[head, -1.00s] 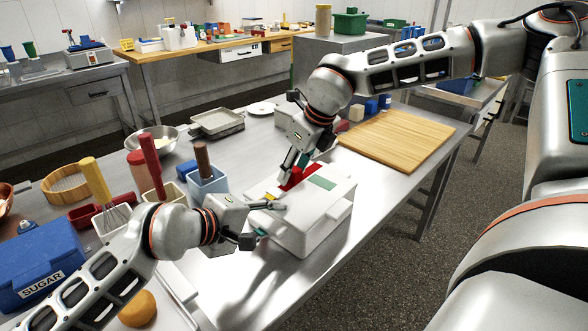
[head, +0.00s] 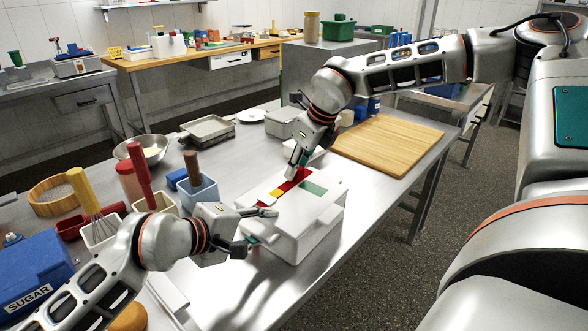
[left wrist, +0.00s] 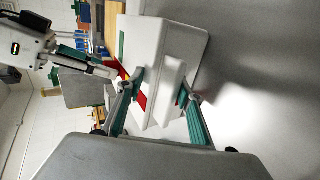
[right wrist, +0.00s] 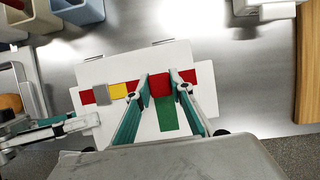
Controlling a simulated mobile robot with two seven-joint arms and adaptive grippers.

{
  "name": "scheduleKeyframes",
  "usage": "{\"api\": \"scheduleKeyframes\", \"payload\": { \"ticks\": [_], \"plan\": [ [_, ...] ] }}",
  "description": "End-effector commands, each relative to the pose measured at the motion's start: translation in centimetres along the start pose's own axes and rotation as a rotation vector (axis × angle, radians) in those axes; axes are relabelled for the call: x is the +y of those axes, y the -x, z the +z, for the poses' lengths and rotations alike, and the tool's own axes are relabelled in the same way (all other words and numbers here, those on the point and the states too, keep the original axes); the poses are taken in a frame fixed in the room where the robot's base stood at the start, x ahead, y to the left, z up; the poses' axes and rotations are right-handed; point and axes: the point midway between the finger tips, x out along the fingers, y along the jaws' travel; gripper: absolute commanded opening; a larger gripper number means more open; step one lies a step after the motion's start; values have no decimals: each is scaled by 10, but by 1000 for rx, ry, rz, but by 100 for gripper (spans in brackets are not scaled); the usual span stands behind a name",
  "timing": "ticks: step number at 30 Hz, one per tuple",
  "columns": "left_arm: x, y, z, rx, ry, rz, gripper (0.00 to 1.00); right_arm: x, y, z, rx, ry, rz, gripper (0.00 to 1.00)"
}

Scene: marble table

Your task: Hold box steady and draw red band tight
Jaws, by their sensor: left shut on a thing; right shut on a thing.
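The white box (head: 318,216) stands on the metal table with its lid closed. A red band (head: 285,186) runs across the lid, beside a yellow patch (head: 277,195) and a green strip (head: 313,188). My left gripper (head: 266,226) is shut on the near left side of the box; its fingers straddle a white ledge in the left wrist view (left wrist: 172,88). My right gripper (head: 292,176) is shut on the red band over the lid. In the right wrist view the band (right wrist: 160,84) shows between its fingertips, with a grey buckle (right wrist: 101,95) to the left.
A wooden board (head: 388,145) lies right of the box. Blue (head: 197,190) and cream tubs with utensils stand to the left, near a metal bowl (head: 142,151) and a blue sugar box (head: 35,270). Grey trays (head: 208,128) lie behind. The table in front of the box is clear.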

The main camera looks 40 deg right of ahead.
Motion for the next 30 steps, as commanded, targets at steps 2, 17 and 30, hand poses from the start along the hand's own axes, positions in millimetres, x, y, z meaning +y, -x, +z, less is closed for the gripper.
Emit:
{"api": "scheduleKeyframes", "payload": {
  "ticks": [2, 17, 30],
  "plan": [
    [-16, -4, -2, -1, 15, -25, 2, -5, -4, -1, 2, -2, -9, 32],
    [-16, -4, -2, -2, 14, -25, 2, -2, 4, 0, 1, -2, -5, 39],
    [-16, -4, -1, -2, 14, -25, 2, -2, 71, 0, -3, -1, -6, 39]
  ]
}}
